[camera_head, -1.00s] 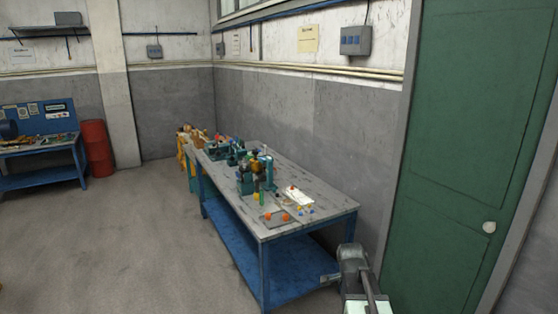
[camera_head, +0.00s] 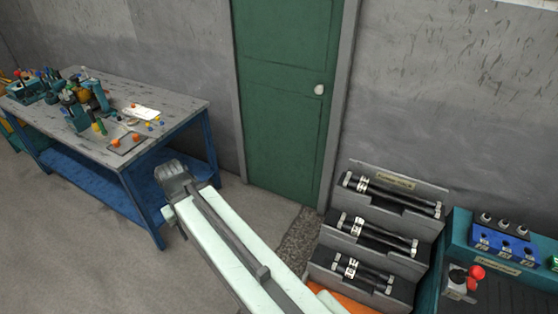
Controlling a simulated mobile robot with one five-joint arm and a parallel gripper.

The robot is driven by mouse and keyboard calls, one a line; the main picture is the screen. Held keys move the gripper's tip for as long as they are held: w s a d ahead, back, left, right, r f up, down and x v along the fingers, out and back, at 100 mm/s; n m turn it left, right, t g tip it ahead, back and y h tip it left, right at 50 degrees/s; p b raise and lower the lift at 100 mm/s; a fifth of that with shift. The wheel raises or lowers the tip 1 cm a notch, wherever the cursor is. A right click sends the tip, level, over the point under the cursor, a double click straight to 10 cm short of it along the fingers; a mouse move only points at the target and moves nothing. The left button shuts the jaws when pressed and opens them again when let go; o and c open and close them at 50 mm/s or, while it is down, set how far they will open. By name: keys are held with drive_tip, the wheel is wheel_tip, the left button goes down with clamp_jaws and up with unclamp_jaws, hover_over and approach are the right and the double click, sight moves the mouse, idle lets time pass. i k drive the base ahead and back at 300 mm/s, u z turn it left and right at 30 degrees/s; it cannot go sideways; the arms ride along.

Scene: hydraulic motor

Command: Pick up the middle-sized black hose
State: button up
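Black hoses with silver end fittings lie in a grey three-step rack at the lower right. The middle-sized black hose (camera_head: 376,236) lies on the middle step, with a longer black hose (camera_head: 392,195) on the step above and a shorter black hose (camera_head: 361,273) on the step below. Each step seems to hold more than one hose. My arm reaches from the bottom centre up to the left, and its end, where my gripper (camera_head: 168,213) is, lies well left of the rack, before the blue workbench. The fingers are too small and partly hidden to tell open from shut.
The blue workbench (camera_head: 185,100) with tools and parts stands at the left. A green door (camera_head: 280,100) is behind. A teal bench (camera_head: 452,240) with a blue fitting block (camera_head: 505,245) and red-knobbed part (camera_head: 476,273) adjoins the rack's right.

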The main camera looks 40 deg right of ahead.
sight(358, 222)
drive_tip(key=z, duration=2.2)
drive_tip(key=k, duration=0.4)
drive_tip(key=z, duration=0.15)
drive_tip(key=i, duration=0.5)
drive_tip(key=u, duration=0.05)
